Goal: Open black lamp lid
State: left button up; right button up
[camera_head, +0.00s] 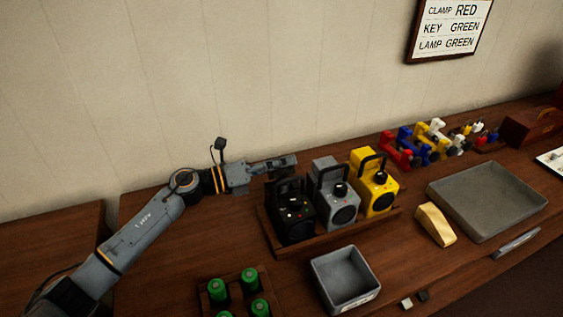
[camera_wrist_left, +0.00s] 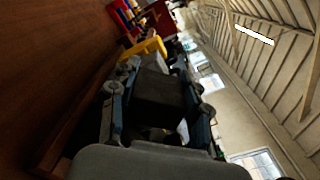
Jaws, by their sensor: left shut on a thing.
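The black lamp (camera_head: 293,215) stands upright at the left end of a row of three lamps, in a wooden tray (camera_head: 285,250). My left gripper (camera_head: 286,163) reaches in from the left at the height of the lamp's top, just behind it. In the left wrist view, the two fingers of my left gripper (camera_wrist_left: 157,98) lie on either side of a dark block of the black lamp (camera_wrist_left: 160,92), shut on it. I cannot tell whether this part is the lid, or how far the lid is open. My right gripper is in neither view.
The grey lamp (camera_head: 333,187) and yellow lamp (camera_head: 374,187) stand close to the right. In front are a grey bin (camera_head: 345,303) and a rack with green cylinders (camera_head: 219,290). A large grey tray (camera_head: 487,200) and yellow block (camera_head: 435,223) lie right. The wall is close behind.

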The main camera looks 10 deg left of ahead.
pick_arm(q)
jog(key=shift+w+a+f+n+p, duration=0.4)
jog(key=shift+n+p, duration=0.3)
jog(key=shift+n, duration=1.25)
jog(key=shift+w+a+f+n+p, duration=0.3)
jog(key=shift+w+n+p, duration=0.35)
jog(key=shift+n, duration=1.25)
jog(key=shift+w+a+f+n+p, duration=0.3)
jog(key=shift+n+p, duration=0.5)
jog(key=shift+n, duration=1.15)
jog(key=shift+w+f, duration=0.1)
jog(key=o, duration=1.2)
jog(key=shift+c, duration=0.2)
jog(key=v, duration=1.2)
